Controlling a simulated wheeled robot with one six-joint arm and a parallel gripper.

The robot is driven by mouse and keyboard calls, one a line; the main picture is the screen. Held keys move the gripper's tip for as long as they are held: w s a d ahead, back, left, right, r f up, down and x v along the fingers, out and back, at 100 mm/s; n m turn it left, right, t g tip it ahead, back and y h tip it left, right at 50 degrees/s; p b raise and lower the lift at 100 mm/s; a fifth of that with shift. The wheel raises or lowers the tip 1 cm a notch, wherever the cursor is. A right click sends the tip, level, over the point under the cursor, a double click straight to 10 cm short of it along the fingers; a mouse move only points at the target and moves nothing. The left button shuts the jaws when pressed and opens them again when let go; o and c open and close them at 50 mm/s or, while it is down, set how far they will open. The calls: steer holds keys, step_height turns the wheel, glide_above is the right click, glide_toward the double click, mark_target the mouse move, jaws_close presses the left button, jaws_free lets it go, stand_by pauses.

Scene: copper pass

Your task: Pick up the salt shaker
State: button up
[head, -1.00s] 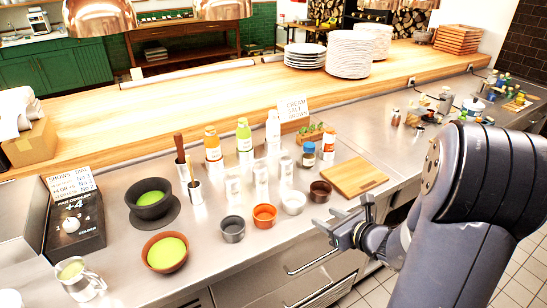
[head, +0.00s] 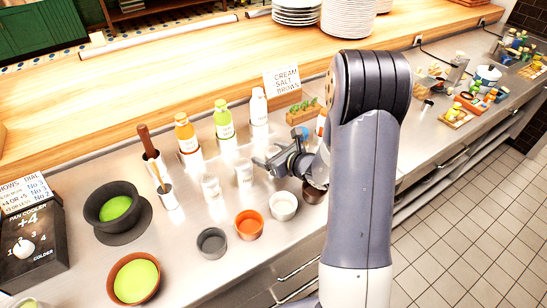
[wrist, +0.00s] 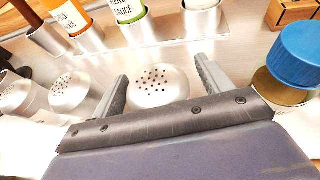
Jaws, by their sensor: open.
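Three metal shakers with pierced domed tops stand in a row on the steel counter. In the wrist view, one shaker (wrist: 158,86) sits between the two fingers of my gripper (wrist: 163,72), with gaps visible beside it. Two more, a middle shaker (wrist: 70,90) and a far-left shaker (wrist: 15,91), stand to its left. In the head view, two shakers (head: 211,186) (head: 244,172) show left of my gripper (head: 264,167); the third is mostly hidden behind it. My gripper is open and empty. I cannot read which shaker is salt.
A blue-lidded jar (wrist: 300,52) stands close on the right of my gripper. Sauce bottles (head: 187,133) stand behind the shakers. Small cups, grey (head: 212,243), orange (head: 249,224) and white (head: 283,206), line the front. A sign (head: 286,82) stands behind.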

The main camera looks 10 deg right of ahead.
steer(key=shift+w+a+f, duration=0.1)
steer(key=shift+w, duration=0.1)
steer(key=shift+c, duration=0.2)
steer(key=c, duration=1.1)
